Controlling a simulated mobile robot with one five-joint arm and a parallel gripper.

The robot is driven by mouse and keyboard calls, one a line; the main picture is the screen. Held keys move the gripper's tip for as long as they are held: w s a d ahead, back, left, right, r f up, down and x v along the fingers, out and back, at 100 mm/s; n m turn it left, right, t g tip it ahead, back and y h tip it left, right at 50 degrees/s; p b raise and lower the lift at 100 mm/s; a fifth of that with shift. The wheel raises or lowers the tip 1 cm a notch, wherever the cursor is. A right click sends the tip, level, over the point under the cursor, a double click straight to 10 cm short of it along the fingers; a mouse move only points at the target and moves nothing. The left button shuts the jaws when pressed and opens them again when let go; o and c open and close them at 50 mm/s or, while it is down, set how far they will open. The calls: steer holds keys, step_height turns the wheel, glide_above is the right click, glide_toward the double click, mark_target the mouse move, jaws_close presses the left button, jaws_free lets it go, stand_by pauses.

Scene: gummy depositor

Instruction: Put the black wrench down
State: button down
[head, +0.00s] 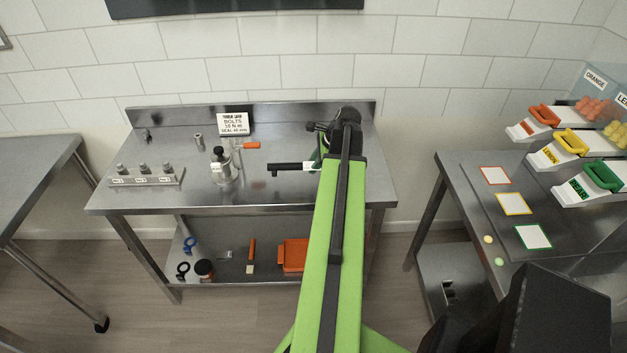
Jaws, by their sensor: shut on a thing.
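The black wrench (286,168) shows in the head view over the right half of the steel bench (260,193). Its dark head points left, and a white section sits near my gripper. My gripper (319,160) is shut on the wrench's right end. My own arm hides part of the gripper and the bench behind it. I cannot tell whether the wrench touches the bench top or is held just above it.
A metal fixture (222,168) stands left of the wrench, near an orange-handled tool (248,145). A sign (236,123) stands at the back. A block with pegs (146,178) is at left. A side table (465,185) with coloured cards stands at right.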

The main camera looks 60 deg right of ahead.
steer(key=shift+w+a+f, duration=0.1)
steer(key=shift+w+f, duration=0.05)
steer(key=shift+w, duration=0.15)
step_height(320, 180, down, 4)
steer(key=b, duration=0.4)
steer(key=shift+f, duration=0.25)
steer(key=shift+r, duration=0.3)
steer(key=shift+f, duration=0.25)
steer(key=c, duration=1.2)
jaws_free()
steer(key=shift+r, duration=0.1)
steer(key=shift+s+r, duration=0.1)
steer(key=shift+r, duration=0.2)
steer(key=p+v, duration=1)
steer(key=v, duration=0.1)
steer(key=shift+s+r+p, duration=0.2)
steer(key=shift+r+p, duration=0.05)
steer(key=shift+p, duration=0.15)
